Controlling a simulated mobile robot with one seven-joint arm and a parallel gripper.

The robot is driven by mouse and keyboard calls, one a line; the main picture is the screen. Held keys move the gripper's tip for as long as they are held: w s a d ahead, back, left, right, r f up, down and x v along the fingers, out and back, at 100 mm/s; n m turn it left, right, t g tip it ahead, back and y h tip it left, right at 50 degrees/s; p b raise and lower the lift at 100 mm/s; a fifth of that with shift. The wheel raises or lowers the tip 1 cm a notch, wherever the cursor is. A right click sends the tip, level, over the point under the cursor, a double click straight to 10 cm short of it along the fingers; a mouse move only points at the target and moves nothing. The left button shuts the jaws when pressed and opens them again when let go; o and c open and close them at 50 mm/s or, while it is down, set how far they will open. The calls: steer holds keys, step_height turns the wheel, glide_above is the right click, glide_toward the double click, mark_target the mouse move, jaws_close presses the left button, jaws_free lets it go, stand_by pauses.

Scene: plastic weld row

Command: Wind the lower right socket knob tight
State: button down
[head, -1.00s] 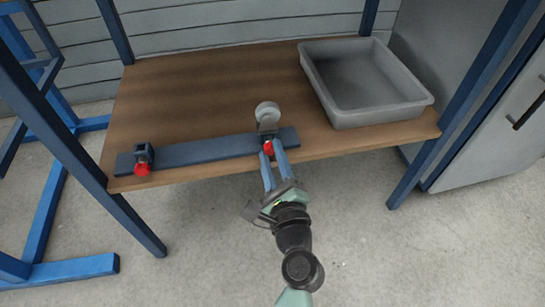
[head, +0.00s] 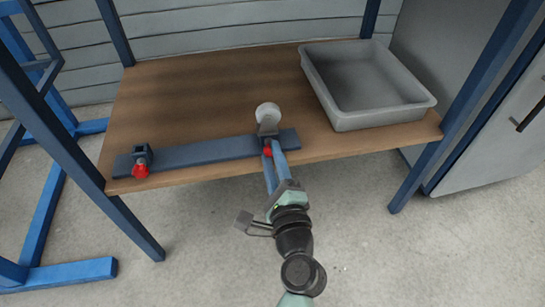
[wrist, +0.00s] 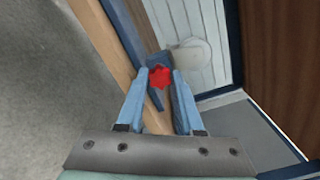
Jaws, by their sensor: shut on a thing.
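A pale round piece (head: 268,111) stands in this socket. My gripper (head: 268,157) is shut on this knob from the front, with its blue fingers on either side. In the wrist view the lobed red knob (wrist: 160,77) shows between the two fingertips. The left red knob (head: 140,171) is on another socket block (head: 143,154) at the bar's left end, and that socket looks empty.
The bar lies along the front edge of a wooden shelf (head: 210,95). A grey tray (head: 374,119) stands at the back right and looks empty. Blue posts (head: 136,225) flank the shelf. The shelf's middle and back left are clear.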

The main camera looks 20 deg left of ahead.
steer(key=c, duration=0.6)
jaws_free()
steer(key=shift+f, duration=0.1)
steer(key=shift+o, duration=0.2)
